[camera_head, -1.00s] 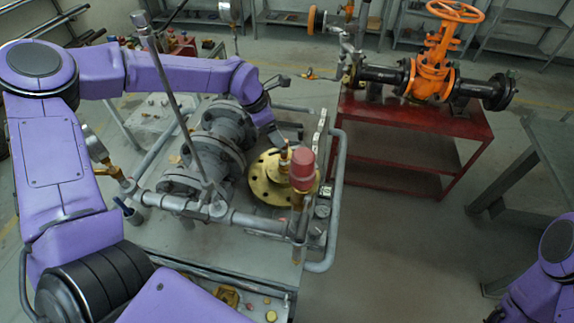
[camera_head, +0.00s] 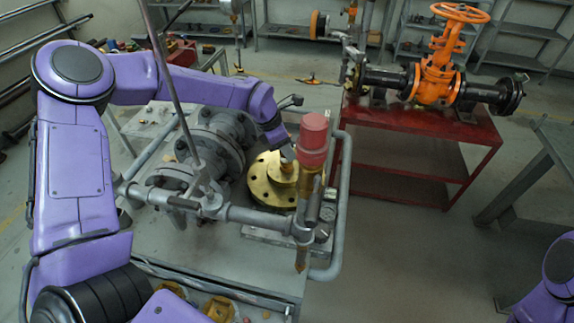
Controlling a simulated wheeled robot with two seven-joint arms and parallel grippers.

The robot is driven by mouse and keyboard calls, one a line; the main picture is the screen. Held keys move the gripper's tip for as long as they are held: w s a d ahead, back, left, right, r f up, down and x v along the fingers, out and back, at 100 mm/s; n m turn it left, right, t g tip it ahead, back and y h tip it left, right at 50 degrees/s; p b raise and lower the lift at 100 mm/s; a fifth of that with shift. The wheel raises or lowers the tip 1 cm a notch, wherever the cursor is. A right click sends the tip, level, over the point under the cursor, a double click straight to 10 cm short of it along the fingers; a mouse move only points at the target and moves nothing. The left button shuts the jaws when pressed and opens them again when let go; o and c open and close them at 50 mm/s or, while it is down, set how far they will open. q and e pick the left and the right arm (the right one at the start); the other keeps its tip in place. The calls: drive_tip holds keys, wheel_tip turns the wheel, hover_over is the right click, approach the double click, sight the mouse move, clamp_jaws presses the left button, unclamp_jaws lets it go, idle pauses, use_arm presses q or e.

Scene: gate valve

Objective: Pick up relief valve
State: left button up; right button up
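A valve with a red cap (camera_head: 312,140) and a brass body stands upright at the front right corner of the cart's pipework; I take it to be the relief valve. A gold flange (camera_head: 262,188) with bolt holes lies behind and left of it, with a short brass fitting (camera_head: 285,168) at its centre. My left gripper (camera_head: 287,152) points down at this fitting, just left of the red cap. Its fingers are small and partly hidden, so I cannot tell whether they hold the fitting. My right arm shows at the lower right edge, its gripper out of view.
A grey pipe rail (camera_head: 250,216) and a tall thin rod (camera_head: 172,80) cross in front of the cart. A grey flanged valve (camera_head: 215,140) sits left of the gold flange. An orange gate valve (camera_head: 435,75) stands on a red table (camera_head: 420,118). The floor between is clear.

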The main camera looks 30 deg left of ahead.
use_arm(q)
clamp_jaws()
drive_tip(key=shift+r, duration=0.15)
drive_tip(key=shift+w+d+r, duration=0.1)
drive_tip(key=shift+w+r, duration=0.05)
drive_tip(key=shift+r, duration=0.1)
wheel_tip(320, 180, up, 14)
drive_tip(key=b, duration=0.3)
drive_tip(key=shift+f, duration=0.2)
wheel_tip(320, 180, up, 18)
drive_tip(key=p, duration=0.4)
drive_tip(key=shift+p, duration=0.3)
